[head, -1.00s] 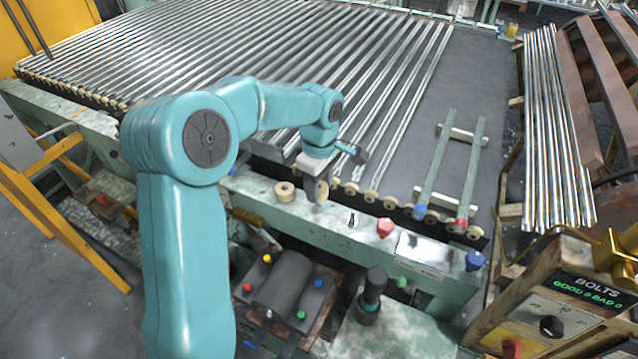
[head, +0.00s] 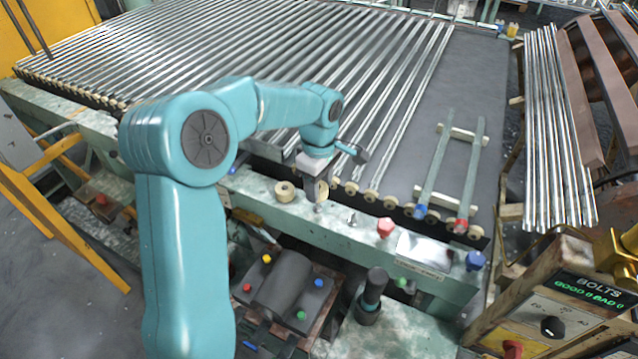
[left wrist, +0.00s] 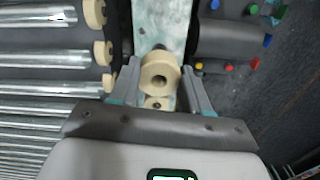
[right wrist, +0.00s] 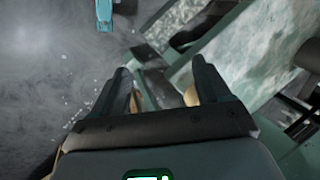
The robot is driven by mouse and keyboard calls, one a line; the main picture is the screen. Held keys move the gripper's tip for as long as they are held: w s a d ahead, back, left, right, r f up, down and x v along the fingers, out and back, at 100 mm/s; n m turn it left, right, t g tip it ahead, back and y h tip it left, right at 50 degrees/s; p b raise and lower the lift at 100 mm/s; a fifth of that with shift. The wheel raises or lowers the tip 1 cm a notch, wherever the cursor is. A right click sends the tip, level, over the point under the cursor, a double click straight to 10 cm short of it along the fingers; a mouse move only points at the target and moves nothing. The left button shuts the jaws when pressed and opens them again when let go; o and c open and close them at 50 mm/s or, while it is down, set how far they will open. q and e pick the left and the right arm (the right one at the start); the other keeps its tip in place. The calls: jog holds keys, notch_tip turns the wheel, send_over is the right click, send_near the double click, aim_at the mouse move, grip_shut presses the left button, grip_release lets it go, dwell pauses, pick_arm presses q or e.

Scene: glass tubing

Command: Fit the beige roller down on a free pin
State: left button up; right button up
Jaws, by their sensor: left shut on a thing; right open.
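A beige roller (left wrist: 160,73) with a hole in its face sits between the fingers of my left gripper (left wrist: 161,68) in the left wrist view, and the gripper is shut on it. In the head view my left gripper (head: 318,192) is over the green rail (head: 262,207), and its own arm hides most of the held roller. A second beige roller (head: 285,191) sits on the rail just left of the gripper. A short dark pin (head: 352,218) stands to the right. My right gripper (right wrist: 161,76) is open in its own wrist view and out of the head view.
Steel tubes (head: 250,55) lie in rows behind the rail, with several beige rollers along its edge. A red knob (head: 386,227) and a blue knob (head: 475,260) sit on the rail at right. A black cylinder device (head: 285,280) stands in front.

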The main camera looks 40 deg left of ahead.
pick_arm(q)
jog(key=shift+f+b, duration=0.4)
jog(key=shift+f, duration=0.1)
jog(key=shift+s+d+f+b, duration=0.1)
jog(key=shift+s+f+b, duration=0.15)
jog(key=shift+f+b, duration=0.25)
jog(key=shift+r, duration=0.3)
jog(key=shift+w+p, duration=0.3)
jog(key=shift+w, duration=0.05)
jog(key=shift+s, duration=0.15)
dwell(0.7)
dwell(0.5)
jog(key=shift+s+f+b, duration=0.1)
jog(key=shift+f+b, duration=0.45)
jog(key=shift+b, duration=0.05)
